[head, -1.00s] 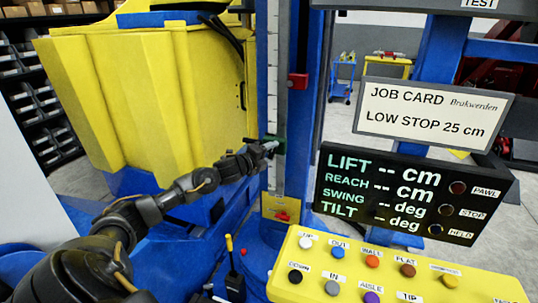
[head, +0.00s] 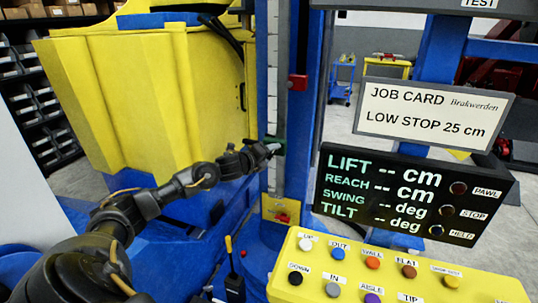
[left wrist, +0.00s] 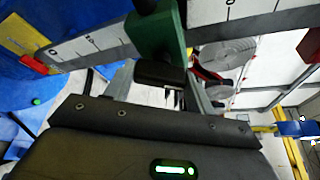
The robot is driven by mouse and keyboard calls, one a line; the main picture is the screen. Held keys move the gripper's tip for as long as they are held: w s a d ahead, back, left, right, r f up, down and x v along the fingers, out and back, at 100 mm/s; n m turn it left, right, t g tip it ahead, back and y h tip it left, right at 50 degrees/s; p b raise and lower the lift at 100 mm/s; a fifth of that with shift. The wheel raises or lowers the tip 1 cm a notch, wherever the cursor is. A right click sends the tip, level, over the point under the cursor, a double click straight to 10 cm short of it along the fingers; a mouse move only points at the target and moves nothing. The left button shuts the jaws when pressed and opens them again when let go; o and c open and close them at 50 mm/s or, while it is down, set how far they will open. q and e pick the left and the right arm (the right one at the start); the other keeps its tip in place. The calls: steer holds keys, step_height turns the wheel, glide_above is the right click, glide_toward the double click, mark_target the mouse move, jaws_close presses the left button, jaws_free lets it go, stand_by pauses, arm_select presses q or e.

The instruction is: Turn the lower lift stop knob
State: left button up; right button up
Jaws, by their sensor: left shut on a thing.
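The lower lift stop is a green block on the white graduated scale (head: 272,100) of the blue column; the green block (left wrist: 155,35) fills the top middle of the left wrist view. Its dark knob (left wrist: 160,74) sticks out toward my wrist. My left gripper (head: 270,149) reaches in from the left at the green block, and in the left wrist view its fingers (left wrist: 163,90) are on both sides of the knob, shut on it. The scale figures beside the block are too small to read in the head view. My right gripper is not in view.
A job card (head: 433,115) reads LOW STOP 25 cm. The display (head: 410,195) below shows dashes for lift, reach, swing and tilt. A yellow button panel (head: 400,268) stands at the front right. A red block (head: 298,81) sits higher on the column.

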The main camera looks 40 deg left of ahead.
arm_select(q)
steer(key=o, duration=1)
steer(key=shift+s+r+b, duration=0.35)
steer(key=shift+s+b, duration=0.4)
steer(key=shift+s, duration=1)
steer(key=shift+s+r+b, duration=0.35)
steer(key=shift+s+b, duration=0.45)
steer(key=shift+s, duration=1)
steer(key=shift+s+r+b, duration=0.35)
steer(key=shift+s+b, duration=0.4)
steer(key=shift+s, duration=1)
